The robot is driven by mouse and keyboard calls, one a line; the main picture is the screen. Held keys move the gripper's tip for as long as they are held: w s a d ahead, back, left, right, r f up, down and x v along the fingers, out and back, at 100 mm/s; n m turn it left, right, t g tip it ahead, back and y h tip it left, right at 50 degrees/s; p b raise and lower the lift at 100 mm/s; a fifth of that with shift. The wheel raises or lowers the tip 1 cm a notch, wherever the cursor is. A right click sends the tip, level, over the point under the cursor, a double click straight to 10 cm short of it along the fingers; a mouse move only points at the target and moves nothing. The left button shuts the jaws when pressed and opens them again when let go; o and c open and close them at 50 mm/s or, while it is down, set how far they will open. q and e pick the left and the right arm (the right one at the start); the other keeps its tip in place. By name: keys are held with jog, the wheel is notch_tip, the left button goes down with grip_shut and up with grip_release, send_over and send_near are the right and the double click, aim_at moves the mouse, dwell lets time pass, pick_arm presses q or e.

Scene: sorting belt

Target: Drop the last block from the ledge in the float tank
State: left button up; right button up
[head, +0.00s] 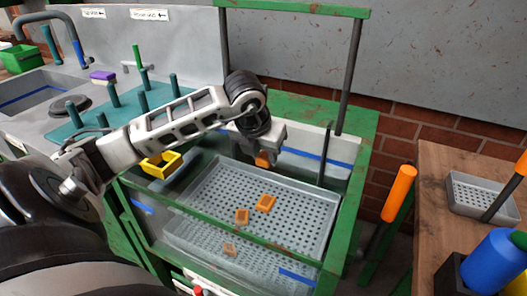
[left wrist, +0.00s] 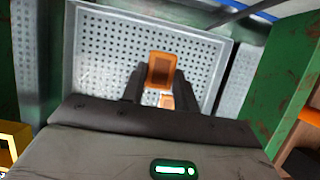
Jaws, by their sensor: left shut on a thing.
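My left gripper (head: 264,154) is shut on an orange block (head: 262,159) and holds it above the float tank (head: 349,215), inside its green frame. In the left wrist view the held block (left wrist: 162,70) sits between the fingertips (left wrist: 160,82), over a perforated grey tray. Another orange block (left wrist: 166,101) shows below it. In the head view, an orange block (head: 265,203) and a second one (head: 242,216) lie in the tank over the tray. A fainter orange shape (head: 229,249) shows through the front pane. My right gripper is not in view.
A yellow bin (head: 161,165) stands at the tank's left side. Dark posts and a green top bar (head: 295,7) rise behind the tank. A sink counter with teal pegs (head: 114,96) lies left. A wooden bench (head: 440,170) with a grey tray (head: 480,193) stands right.

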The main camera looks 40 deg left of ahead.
pick_arm(q)
jog(key=o, duration=1)
jog(key=p+v, duration=0.1)
jog(key=v, duration=1.5)
